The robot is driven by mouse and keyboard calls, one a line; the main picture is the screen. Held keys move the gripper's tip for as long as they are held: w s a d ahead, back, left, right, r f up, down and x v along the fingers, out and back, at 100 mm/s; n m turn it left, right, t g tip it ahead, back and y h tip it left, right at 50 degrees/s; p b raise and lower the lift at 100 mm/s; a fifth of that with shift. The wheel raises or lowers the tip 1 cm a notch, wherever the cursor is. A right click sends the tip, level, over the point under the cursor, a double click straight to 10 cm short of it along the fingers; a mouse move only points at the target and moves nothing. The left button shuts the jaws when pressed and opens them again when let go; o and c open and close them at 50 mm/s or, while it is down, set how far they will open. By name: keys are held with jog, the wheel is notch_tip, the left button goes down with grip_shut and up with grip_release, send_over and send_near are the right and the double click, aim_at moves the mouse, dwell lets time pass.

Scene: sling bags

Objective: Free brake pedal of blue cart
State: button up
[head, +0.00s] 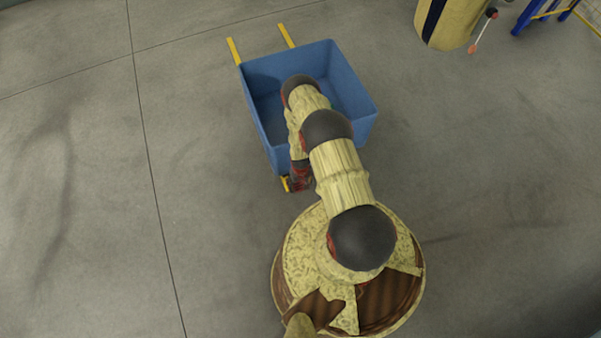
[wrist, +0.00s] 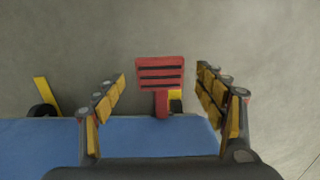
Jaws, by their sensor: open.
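The blue cart (head: 357,88) stands on the floor in front of my base, with my arm reaching over its open tub. In the wrist view, the cart's blue wall (wrist: 120,138) lies along the bottom. The brake pedal (wrist: 160,73) is a red plate with dark ribs on a red stem, beyond the edge of the blue wall. My gripper (wrist: 160,85) is open, with one finger to the left and one to the right of the pedal. The pedal appears between the fingers with gaps on both sides.
Two yellow handles (head: 288,36) stick out from the cart's far side. A yellow part (wrist: 46,95) and a dark wheel (wrist: 42,111) show at left in the wrist view. A yellow and dark barrel (head: 449,22) and blue frame (head: 540,14) stand at the far right. Floor left is clear.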

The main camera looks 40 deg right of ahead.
notch_tip(320, 180, up, 9)
jog(key=shift+r, duration=0.2)
dwell(0.3)
dwell(0.4)
